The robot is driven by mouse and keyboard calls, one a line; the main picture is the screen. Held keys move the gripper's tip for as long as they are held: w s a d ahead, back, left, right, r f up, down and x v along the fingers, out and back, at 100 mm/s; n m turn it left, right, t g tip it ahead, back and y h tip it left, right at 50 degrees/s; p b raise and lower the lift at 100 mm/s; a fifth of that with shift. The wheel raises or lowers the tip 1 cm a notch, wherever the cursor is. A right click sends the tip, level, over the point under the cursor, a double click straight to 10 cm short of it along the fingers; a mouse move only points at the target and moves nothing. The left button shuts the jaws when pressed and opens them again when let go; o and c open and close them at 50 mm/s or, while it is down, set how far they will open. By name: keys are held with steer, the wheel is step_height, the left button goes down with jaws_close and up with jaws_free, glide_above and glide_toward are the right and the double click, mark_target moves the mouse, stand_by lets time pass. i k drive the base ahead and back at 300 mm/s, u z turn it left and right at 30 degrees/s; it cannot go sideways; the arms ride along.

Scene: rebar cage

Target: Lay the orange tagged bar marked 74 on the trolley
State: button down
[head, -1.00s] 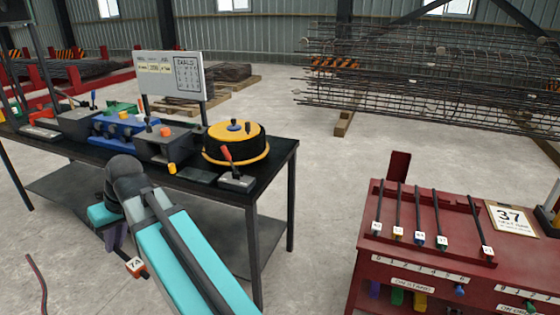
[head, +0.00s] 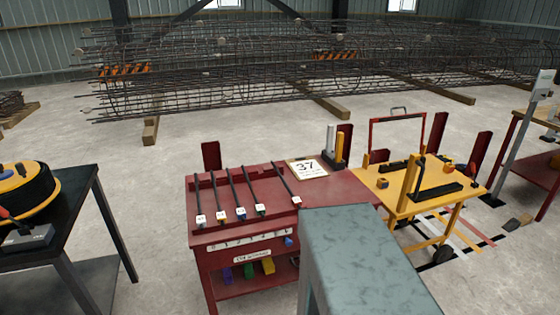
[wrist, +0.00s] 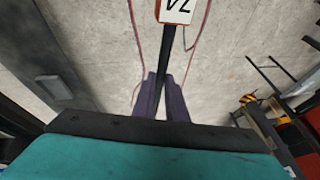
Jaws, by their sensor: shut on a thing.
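My gripper (wrist: 163,98) shows in the wrist view with its purple fingers shut on a dark bar (wrist: 168,55). The bar carries an orange-edged white tag (wrist: 177,10) reading 74, upside down at the top of the picture. The bar hangs over bare concrete floor, and its far end is out of the picture. In the head view my gripper and this bar are not seen. The yellow trolley (head: 440,177) stands right of centre there, with dark supports on its top and a red handle frame behind. No bar is seen lying on it.
A black table (head: 62,214) is at left. Rebar cages (head: 230,75) lie behind. Open floor lies between table and stand.

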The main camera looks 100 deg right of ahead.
mark_target(401, 178)
steer(key=u, duration=0.1)
steer(key=k, duration=2.9)
steer(key=z, duration=1.05)
